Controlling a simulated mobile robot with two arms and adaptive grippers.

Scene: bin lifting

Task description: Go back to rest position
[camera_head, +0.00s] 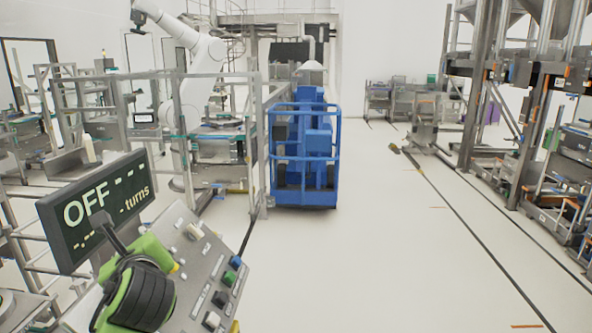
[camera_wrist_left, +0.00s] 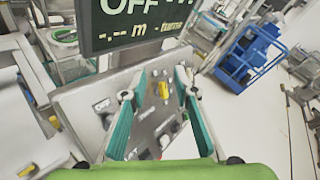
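My left gripper (camera_head: 125,248) is at the lower left in the head view, in front of a sloped grey control panel (camera_head: 200,262). In the left wrist view my left gripper (camera_wrist_left: 154,84) has its two green-lined fingers spread apart, with nothing held between them. The panel (camera_wrist_left: 78,105) lies beyond the fingers, with a yellow switch (camera_wrist_left: 164,90) showing between them. Whether a finger touches the panel is unclear. My right gripper is in neither view.
A dark display (camera_head: 97,208) reading "OFF" stands just behind the gripper. A blue wheeled lift (camera_head: 305,150) stands at the centre beside metal railings. A white robot arm (camera_head: 200,65) is behind. Open floor (camera_head: 370,240) lies to the right, bounded by racks (camera_head: 555,165).

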